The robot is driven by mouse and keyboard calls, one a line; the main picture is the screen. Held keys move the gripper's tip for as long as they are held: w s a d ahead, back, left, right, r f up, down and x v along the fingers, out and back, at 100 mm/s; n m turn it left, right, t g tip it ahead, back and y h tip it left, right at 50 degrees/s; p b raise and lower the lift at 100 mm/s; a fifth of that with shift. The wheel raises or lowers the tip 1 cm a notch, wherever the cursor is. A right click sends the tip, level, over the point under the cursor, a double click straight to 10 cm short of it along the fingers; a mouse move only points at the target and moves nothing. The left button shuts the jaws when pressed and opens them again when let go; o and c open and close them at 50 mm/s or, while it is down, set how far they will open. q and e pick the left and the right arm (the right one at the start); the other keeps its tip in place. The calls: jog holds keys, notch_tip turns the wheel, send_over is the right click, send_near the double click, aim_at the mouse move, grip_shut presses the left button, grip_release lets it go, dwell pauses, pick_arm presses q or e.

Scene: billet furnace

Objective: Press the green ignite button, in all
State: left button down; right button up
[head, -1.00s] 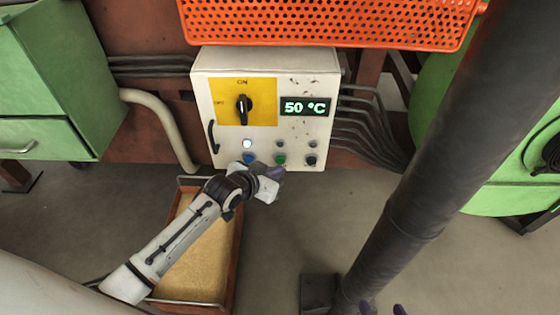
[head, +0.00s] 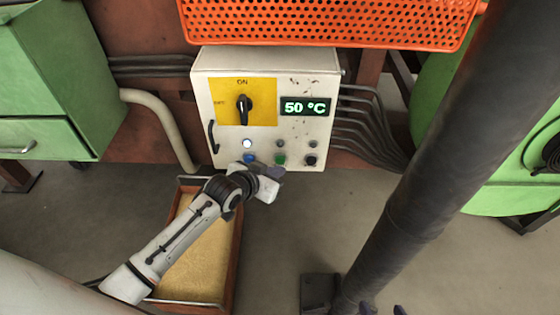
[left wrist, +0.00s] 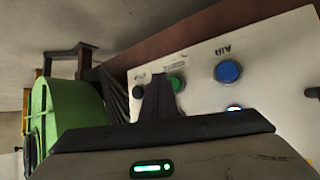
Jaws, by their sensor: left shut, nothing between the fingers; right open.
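The green ignite button (head: 280,159) is the middle one in the bottom row of the white control box, between a blue button (head: 249,158) and a black button (head: 310,160). My left gripper (head: 274,172) is shut and empty, just below and in front of the green button. In the left wrist view the green button (left wrist: 178,81) shows just beside the closed fingertips (left wrist: 158,80), which hide part of its surroundings; I cannot tell whether they touch it. My right gripper (head: 383,310) shows only as fingertips at the bottom edge, open.
The control box (head: 215,85) has a rotary switch (head: 243,108), a display (head: 305,106) reading 50 °C, and one lit white lamp (head: 247,143) above the blue button. A dark pipe (head: 420,180) stands at right. A tray of sand (head: 235,250) lies under my left arm.

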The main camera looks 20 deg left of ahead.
pick_arm(q)
jog(key=shift+w, duration=0.1)
jog(key=shift+w+a, duration=0.15)
jog(key=shift+w, duration=0.15)
jog(key=shift+w+a, duration=0.1)
jog(key=shift+w, duration=0.3)
dwell(0.8)
jog(key=shift+s+d+p, duration=0.25)
jog(key=shift+s+p, duration=0.55)
jog(key=shift+p, duration=0.1)
